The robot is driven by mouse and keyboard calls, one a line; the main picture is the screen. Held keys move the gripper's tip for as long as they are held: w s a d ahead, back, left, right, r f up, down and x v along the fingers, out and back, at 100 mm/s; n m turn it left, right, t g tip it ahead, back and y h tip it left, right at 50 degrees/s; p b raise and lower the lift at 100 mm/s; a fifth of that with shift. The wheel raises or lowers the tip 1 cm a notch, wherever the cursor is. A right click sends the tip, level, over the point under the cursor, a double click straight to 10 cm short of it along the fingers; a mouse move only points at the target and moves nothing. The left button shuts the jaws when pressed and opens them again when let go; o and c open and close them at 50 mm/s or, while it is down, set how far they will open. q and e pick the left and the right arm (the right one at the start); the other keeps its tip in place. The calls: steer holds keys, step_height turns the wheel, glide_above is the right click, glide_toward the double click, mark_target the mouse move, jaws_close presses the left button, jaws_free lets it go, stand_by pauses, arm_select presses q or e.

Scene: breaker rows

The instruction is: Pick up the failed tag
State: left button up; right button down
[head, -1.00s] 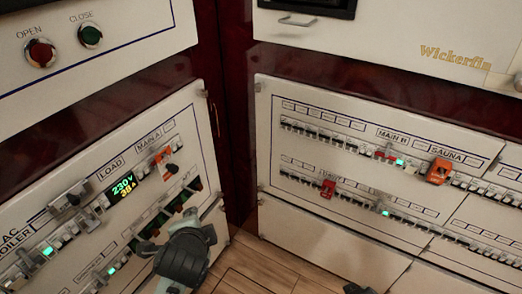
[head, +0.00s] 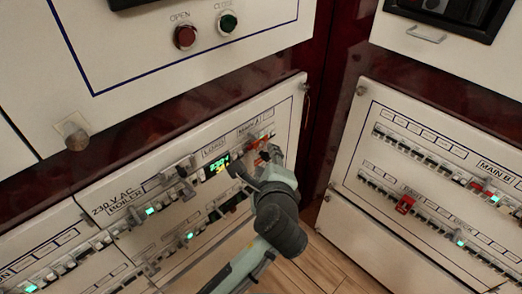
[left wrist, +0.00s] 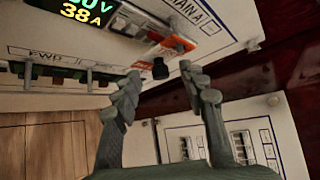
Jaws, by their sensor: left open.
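An orange-red tag-like piece (head: 260,142) sits on the breaker row under the MAIN A label, on the left panel. It also shows in the left wrist view (left wrist: 178,43), beside a white piece, with a small black knob below it. I cannot read any failed marking on it. My left gripper (head: 256,162) is open just in front of this row and partly covers it. In the left wrist view its two fingers (left wrist: 164,78) stand apart with nothing held between them, below the orange piece. My right gripper does not show clearly.
A lit 230 V display (head: 215,167) is left of the gripper. A lower breaker row (head: 190,238) runs beneath. The right panel (head: 345,205) carries a red piece (head: 405,204) on its lower row. Red and green buttons are above. Wooden floor (head: 320,265) lies below the corner.

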arm_select(q)
steer(key=shift+x, duration=0.8)
steer(key=shift+c, duration=0.5)
steer(key=c, duration=0.9)
steer(key=shift+o, duration=0.2)
